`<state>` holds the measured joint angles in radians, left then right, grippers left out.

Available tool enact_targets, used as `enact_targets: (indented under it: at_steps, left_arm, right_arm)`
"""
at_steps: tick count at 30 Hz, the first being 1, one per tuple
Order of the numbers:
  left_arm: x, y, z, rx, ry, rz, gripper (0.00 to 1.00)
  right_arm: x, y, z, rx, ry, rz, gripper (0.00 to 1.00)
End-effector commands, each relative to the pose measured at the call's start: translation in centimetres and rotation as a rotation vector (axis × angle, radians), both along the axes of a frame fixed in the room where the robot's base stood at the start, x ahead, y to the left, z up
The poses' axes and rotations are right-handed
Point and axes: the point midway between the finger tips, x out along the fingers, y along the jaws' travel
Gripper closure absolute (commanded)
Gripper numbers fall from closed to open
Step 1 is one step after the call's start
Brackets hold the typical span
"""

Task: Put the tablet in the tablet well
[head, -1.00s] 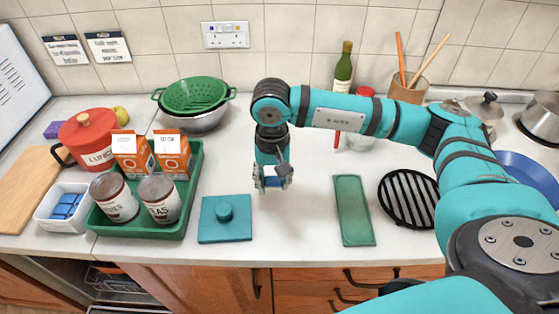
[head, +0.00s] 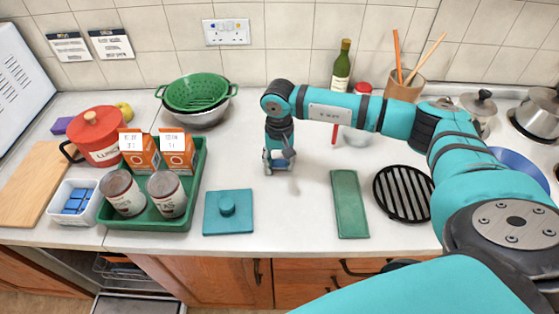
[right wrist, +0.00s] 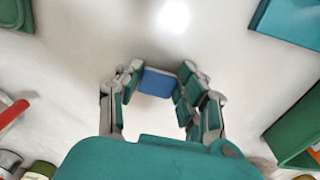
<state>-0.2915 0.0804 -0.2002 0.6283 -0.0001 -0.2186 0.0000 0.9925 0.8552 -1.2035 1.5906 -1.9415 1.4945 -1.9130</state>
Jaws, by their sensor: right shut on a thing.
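My right gripper (head: 279,161) is above the middle of the counter, pointing down. In the right wrist view its fingers (right wrist: 160,98) are shut on a blue tablet (right wrist: 156,82), with clear counter beneath. The tablet is mostly hidden in the head view. Several more blue tablets (head: 77,200) lie in a white tub (head: 56,214) at the left. An open dishwasher with a wire rack (head: 112,268) shows below the counter at lower left. I cannot make out the tablet well in any view. My left gripper does not show.
A green tray (head: 150,224) with cans and orange cartons stands right of the tub. A teal lidded board (head: 240,222), green board (head: 350,205) and black trivet (head: 403,193) lie near the front. A colander (head: 196,92) and bottle (head: 341,67) stand behind.

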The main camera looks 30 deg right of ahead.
Motion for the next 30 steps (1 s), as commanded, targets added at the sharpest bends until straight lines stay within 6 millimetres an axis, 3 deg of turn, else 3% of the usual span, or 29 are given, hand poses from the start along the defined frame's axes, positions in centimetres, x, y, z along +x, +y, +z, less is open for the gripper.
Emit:
enact_targets:
  at_steps: [4,5,9,21,30]
  left_arm:
    - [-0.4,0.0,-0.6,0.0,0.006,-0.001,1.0]
    - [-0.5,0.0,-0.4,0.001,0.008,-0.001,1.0]
    - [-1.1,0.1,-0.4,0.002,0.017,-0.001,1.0]
    - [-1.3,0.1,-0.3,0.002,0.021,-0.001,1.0]
    - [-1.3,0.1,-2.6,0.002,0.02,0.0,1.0]
  right_arm:
    - [0.0,0.0,-0.4,0.0,0.0,0.0,0.83]
    - [0.0,0.0,-0.3,0.0,0.0,0.0,0.59]
    - [0.0,0.0,-0.2,0.0,0.0,0.0,0.4]
    - [0.1,0.0,0.4,0.001,-0.003,-0.001,0.39]
    - [0.2,0.0,6.3,0.0,-0.007,0.0,0.39]
